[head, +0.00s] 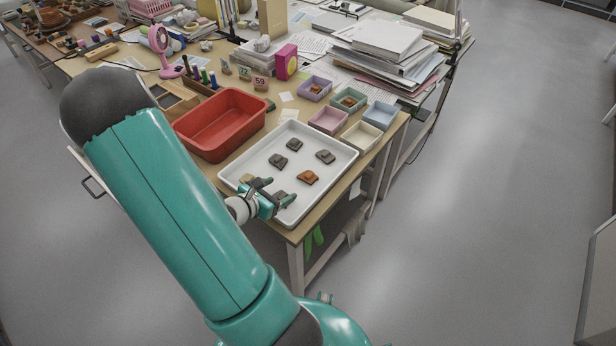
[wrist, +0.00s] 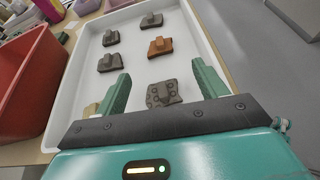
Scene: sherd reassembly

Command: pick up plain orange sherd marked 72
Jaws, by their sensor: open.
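The plain orange sherd (head: 308,178) lies in the white tray (head: 343,153), toward its right side. In the wrist view the orange sherd (wrist: 160,46) is beyond my fingertips, with a raised block on top; no number is readable on it. My gripper (head: 277,191) is open and empty, low over the near end of the tray. In the wrist view my gripper (wrist: 160,76) has a grey-brown sherd with dark dots (wrist: 162,94) between and below its fingers, not visibly gripped. The orange sherd is apart from both fingers.
Several dark grey sherds (head: 325,157) share the tray, and a tan one is partly hidden by my gripper. A red bin (head: 221,122) stands left of the tray. Small coloured boxes (head: 328,120) stand behind it. Cards reading 72 (head: 244,71) and 59 (head: 260,82) stand farther back.

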